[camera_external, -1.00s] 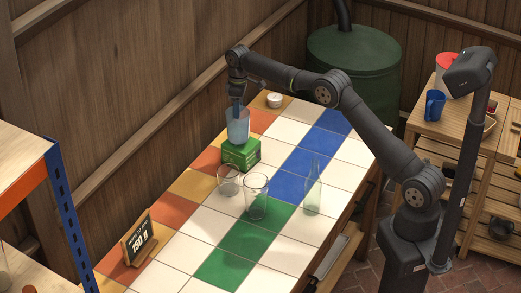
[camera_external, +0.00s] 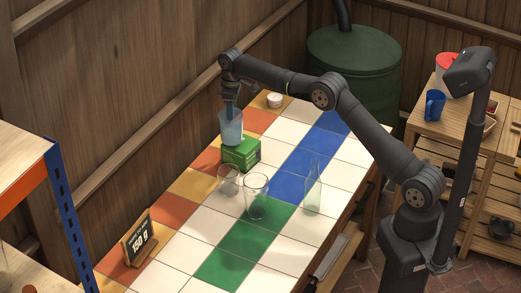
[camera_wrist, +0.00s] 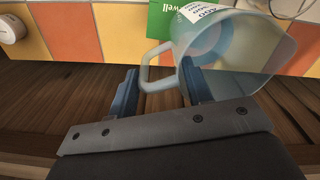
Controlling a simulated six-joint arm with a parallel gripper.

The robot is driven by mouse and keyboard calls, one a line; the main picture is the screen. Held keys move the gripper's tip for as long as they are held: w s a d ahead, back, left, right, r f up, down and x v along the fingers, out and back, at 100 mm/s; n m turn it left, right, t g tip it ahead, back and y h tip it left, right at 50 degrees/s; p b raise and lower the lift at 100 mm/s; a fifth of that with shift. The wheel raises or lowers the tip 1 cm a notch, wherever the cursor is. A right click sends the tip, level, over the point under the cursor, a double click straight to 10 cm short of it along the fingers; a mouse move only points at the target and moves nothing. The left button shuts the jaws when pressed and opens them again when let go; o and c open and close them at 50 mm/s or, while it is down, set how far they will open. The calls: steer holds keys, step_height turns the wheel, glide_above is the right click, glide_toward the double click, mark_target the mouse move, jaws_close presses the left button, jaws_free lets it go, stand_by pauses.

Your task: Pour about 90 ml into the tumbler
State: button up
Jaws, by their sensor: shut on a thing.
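My gripper (camera_external: 232,104) is shut on the handle of a pale blue see-through jug (camera_external: 230,128). In the wrist view the handle is between my gripper's fingers (camera_wrist: 160,84), and the jug (camera_wrist: 228,50) carries a white label. The jug looks close to upright, over or just behind the green box (camera_external: 240,155); I cannot tell whether it touches it. A taller clear glass (camera_external: 256,197) and a shorter, rounder glass (camera_external: 229,181) stand on the tiles nearer the camera. I cannot tell for sure which is the tumbler. The liquid level in the jug is unclear.
A clear narrow vessel (camera_external: 313,192) stands right of the glasses. A small sign reading 150 g (camera_external: 138,243) is at the left table edge. A small white round item (camera_external: 274,100) is at the far end. The green and white tiles at the front are clear.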

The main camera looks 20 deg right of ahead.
mark_target(232, 123)
steer(key=shift+s+a+r+t+h, duration=0.55)
steer(key=shift+s+r+t, duration=0.15)
steer(key=shift+s+t, duration=0.8)
steer(key=shift+s+a+r+t+h, duration=0.5)
steer(key=shift+s+r+t, duration=0.25)
steer(key=shift+s+t, duration=0.75)
steer(key=shift+s+a+r+t+h, duration=0.55)
steer(key=shift+s+r+t, duration=0.15)
steer(key=shift+s+t, duration=0.8)
steer(key=shift+s+a+f+t+h, duration=0.1)
steer(key=shift+s+a+t+h, duration=0.1)
steer(key=shift+s+t, duration=0.3)
steer(key=shift+s+a+f+t+h, duration=0.1)
steer(key=shift+s+t+h, duration=0.15)
steer(key=shift+t, duration=0.35)
steer(key=shift+s+a+f+t+h, duration=0.15)
steer(key=shift+s+f+t, duration=0.05)
steer(key=shift+s+t, duration=0.3)
steer(key=shift+s+a+f+t+h, duration=0.1)
steer(key=shift+s+a+f+t, duration=0.1)
steer(key=shift+s+t, duration=0.25)
